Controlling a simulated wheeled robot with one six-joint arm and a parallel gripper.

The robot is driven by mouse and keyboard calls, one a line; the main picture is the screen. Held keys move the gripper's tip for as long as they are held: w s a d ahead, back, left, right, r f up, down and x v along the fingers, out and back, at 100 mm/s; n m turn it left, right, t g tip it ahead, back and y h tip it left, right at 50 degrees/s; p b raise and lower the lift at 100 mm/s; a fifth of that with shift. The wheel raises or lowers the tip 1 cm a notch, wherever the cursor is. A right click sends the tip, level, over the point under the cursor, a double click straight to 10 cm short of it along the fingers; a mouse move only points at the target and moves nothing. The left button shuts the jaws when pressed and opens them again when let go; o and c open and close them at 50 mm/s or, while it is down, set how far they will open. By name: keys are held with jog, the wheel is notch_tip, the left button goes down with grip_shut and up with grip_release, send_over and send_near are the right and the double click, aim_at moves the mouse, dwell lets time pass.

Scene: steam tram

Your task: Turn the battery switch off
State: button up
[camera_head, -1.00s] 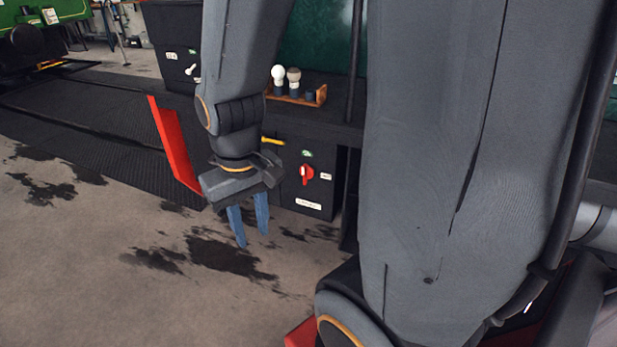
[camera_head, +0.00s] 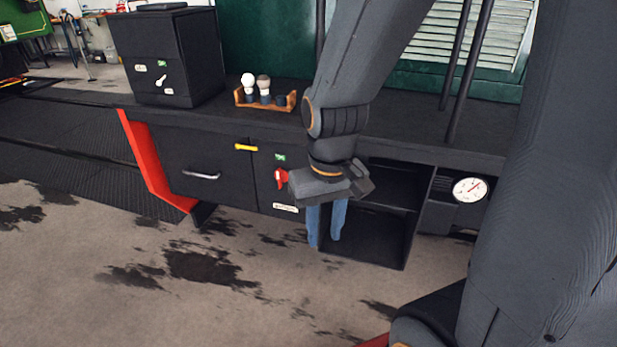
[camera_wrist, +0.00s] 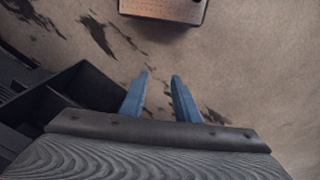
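The red switch knob (camera_head: 281,179) is on the dark front panel (camera_head: 262,186) of the low cabinet, under a small green label (camera_head: 280,157) and above a white label (camera_head: 285,208). My gripper (camera_head: 326,242) points down just right of the knob, in front of the open cubby, and partly covers the panel's right side. Its two blue fingers are apart with nothing between them. The wrist view also shows the open, empty fingers (camera_wrist: 160,80) over the floor; the knob is not seen there. Which position the knob marks cannot be read.
A yellow handle (camera_head: 245,147) sticks out up-left of the knob. A red slanted panel (camera_head: 150,165) stands at the left. A wooden rack (camera_head: 290,101) and a dark box with a white lever (camera_head: 161,80) sit on top. An open cubby (camera_head: 368,237) and a round gauge (camera_head: 469,190) are right.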

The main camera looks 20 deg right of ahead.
jog(key=w+a+f+m+t+b, duration=0.1)
jog(key=w+a+f+t+b, duration=0.2)
jog(key=w, duration=0.7)
jog(key=w+a+f+m+t+b, duration=0.15)
jog(key=w+f, duration=0.25)
jog(key=w, duration=0.6)
jog(key=m+t+h+b, duration=0.3)
jog(key=t+h+b, duration=0.25)
jog(key=t, duration=0.25)
send_near(278, 175)
jog(key=w+a, duration=0.1)
jog(key=a, duration=0.2)
jog(key=w+d+f+h+b, duration=0.1)
jog(key=w+d, duration=0.1)
jog(key=w+d+f+m+t+h+b, duration=0.1)
jog(key=w+d+h, duration=0.1)
jog(key=w+d+f+m+h+b, duration=0.1)
jog(key=w+d+h, duration=0.1)
jog(key=w, duration=0.1)
jog(key=shift+w+d+f+t+h+b, duration=0.1)
jog(key=shift+d+f+t+h+b, duration=0.05)
jog(key=shift+f+t+h+b, duration=0.15)
grip_shut()
